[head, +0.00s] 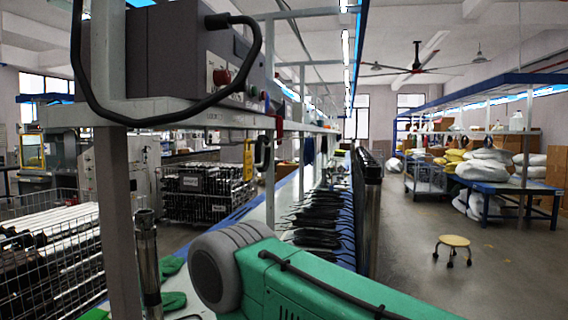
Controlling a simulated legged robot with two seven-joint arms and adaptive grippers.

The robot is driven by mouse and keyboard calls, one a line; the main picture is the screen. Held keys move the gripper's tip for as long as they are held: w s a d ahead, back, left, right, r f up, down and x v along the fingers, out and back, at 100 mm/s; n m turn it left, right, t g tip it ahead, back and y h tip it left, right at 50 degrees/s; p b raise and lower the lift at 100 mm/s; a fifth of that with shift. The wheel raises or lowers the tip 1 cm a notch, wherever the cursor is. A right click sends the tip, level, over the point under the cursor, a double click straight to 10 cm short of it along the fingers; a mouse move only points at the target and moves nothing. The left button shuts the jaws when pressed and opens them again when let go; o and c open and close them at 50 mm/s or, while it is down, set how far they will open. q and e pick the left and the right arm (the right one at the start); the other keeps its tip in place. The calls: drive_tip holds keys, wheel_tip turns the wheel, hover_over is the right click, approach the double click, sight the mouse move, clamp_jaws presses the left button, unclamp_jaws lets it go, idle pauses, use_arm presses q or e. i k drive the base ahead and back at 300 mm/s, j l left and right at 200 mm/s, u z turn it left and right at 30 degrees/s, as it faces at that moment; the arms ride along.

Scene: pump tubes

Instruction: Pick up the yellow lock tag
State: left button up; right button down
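The yellow lock tag (248,160) is small and upright. It appears to hang just below the grey shelf edge, left of the shelf post, near the middle of the head view. A dark looped shape (262,152) is right beside it; I cannot tell if the two are joined. Neither of my grippers can be made out in the head view, and nothing is seen touching the tag.
A grey control box (170,55) with a thick black cable (150,120) stands on the shelf at upper left. Wire baskets (205,192) are behind. Several black tools (318,215) lie on the bench. A yellow stool (453,241) stands on open floor at right.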

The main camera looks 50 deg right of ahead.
sight(247, 155)
drive_tip(key=z, duration=1.3)
drive_tip(key=i+l+u, duration=0.2)
drive_tip(key=l+u, duration=0.15)
drive_tip(key=l, duration=0.15)
drive_tip(key=i+l+u, duration=0.1)
drive_tip(key=l+u, duration=0.25)
drive_tip(key=l, duration=0.2)
drive_tip(key=l+u, duration=0.3)
drive_tip(key=l, duration=0.25)
drive_tip(key=i, duration=0.05)
